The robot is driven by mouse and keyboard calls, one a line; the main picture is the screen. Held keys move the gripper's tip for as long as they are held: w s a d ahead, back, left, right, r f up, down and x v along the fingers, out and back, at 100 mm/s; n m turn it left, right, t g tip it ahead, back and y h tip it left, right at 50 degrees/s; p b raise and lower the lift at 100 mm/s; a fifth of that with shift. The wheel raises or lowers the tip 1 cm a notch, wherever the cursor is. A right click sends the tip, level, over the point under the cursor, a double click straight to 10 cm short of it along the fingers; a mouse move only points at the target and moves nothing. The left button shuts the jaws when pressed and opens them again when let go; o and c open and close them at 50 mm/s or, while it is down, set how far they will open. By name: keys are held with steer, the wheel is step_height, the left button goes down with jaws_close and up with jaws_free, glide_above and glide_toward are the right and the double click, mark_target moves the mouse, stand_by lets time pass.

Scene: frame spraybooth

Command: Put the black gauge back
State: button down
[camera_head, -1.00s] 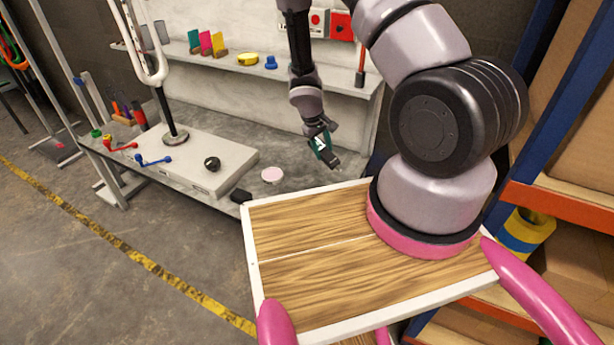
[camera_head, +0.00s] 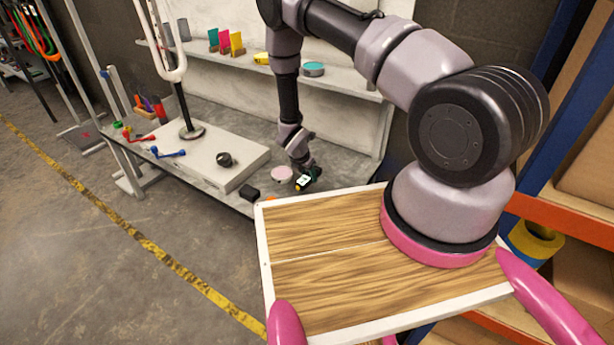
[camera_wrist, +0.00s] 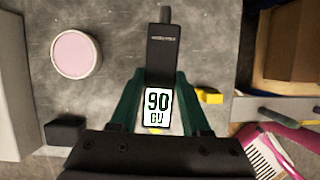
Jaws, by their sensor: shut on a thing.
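The black gauge (camera_wrist: 162,55) has a white display reading "90 GU" and lies between the green fingers of my gripper (camera_wrist: 158,95) in the wrist view. My gripper is shut on it. In the head view my gripper (camera_head: 306,180) holds the gauge low over the grey bench, just right of a pink-topped disc (camera_head: 282,174). The disc also shows at upper left in the wrist view (camera_wrist: 77,53). I cannot tell whether the gauge touches the bench.
A black block (camera_head: 250,193) sits near the bench's front edge, also in the wrist view (camera_wrist: 65,132). A small yellow piece (camera_wrist: 210,96) lies right of the gauge. A grey plate (camera_head: 212,158) with a black knob is to the left. A shelf (camera_head: 350,86) runs behind.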

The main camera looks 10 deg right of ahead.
steer(key=shift+w+a+f+n, duration=0.1)
steer(key=shift+a+f+n, duration=0.15)
steer(key=shift+n, duration=0.15)
steer(key=shift+f, duration=3.35)
steer(key=shift+f, duration=0.6)
steer(key=shift+c, duration=1.4)
jaws_free()
steer(key=shift+r, duration=0.1)
